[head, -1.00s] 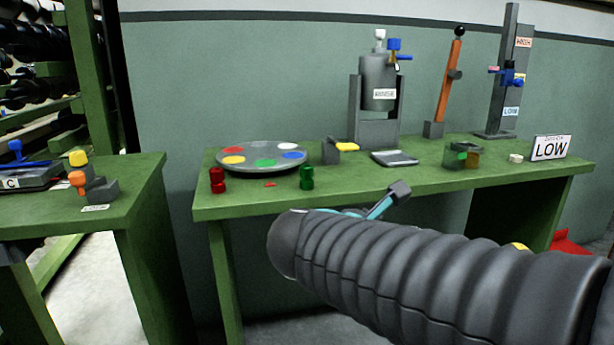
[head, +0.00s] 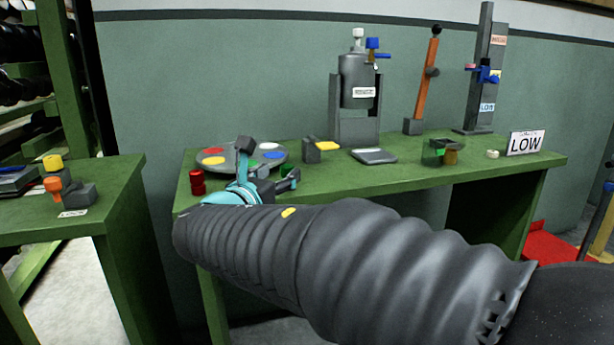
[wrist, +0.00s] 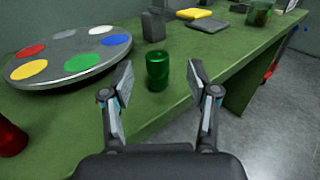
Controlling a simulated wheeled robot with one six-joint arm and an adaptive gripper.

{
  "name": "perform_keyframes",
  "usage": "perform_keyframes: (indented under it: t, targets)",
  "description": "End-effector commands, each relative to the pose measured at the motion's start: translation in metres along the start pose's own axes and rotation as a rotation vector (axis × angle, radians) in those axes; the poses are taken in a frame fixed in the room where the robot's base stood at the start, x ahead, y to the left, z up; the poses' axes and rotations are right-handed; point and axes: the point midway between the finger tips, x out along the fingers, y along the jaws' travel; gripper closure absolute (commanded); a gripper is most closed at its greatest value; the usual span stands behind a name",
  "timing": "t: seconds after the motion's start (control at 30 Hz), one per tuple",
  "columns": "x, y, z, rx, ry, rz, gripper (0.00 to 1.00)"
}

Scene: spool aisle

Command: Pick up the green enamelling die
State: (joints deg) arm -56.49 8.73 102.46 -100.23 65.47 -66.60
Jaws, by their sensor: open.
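The green enamelling die (wrist: 157,72) stands upright on the green bench in the wrist view, ahead of my gripper and between the lines of its two fingers. My gripper (wrist: 160,88) is open and empty, with a fingertip to either side of the die's near area. I cannot tell how far the die lies beyond the fingertips. In the head view my gripper (head: 268,166) is over the bench's left part, and only a bit of the green die (head: 287,172) shows behind it.
A round grey palette (wrist: 68,52) with coloured spots lies left of the die. A red die (wrist: 12,137) stands at the near left, also in the head view (head: 197,182). A grey block (wrist: 153,25) and a yellow pad (wrist: 195,13) lie behind. The bench edge is to the right.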

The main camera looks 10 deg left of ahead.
Motion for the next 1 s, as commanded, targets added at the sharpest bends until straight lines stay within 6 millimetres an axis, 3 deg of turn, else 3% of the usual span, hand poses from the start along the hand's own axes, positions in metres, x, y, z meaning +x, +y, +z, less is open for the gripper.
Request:
perform_keyframes:
  t: [0.27, 0.6, 0.83, 1.0]
  targets:
    - [0.015, 0.001, -0.001, 0.0, 0.0, -0.001, 0.4]
    - [0.056, 0.004, -0.003, -0.001, 0.001, -0.001, 0.4]
    - [0.058, 0.004, -0.003, 0.0, 0.0, 0.001, 0.4]
    - [0.058, 0.004, -0.003, 0.0, 0.001, 0.0, 0.83]
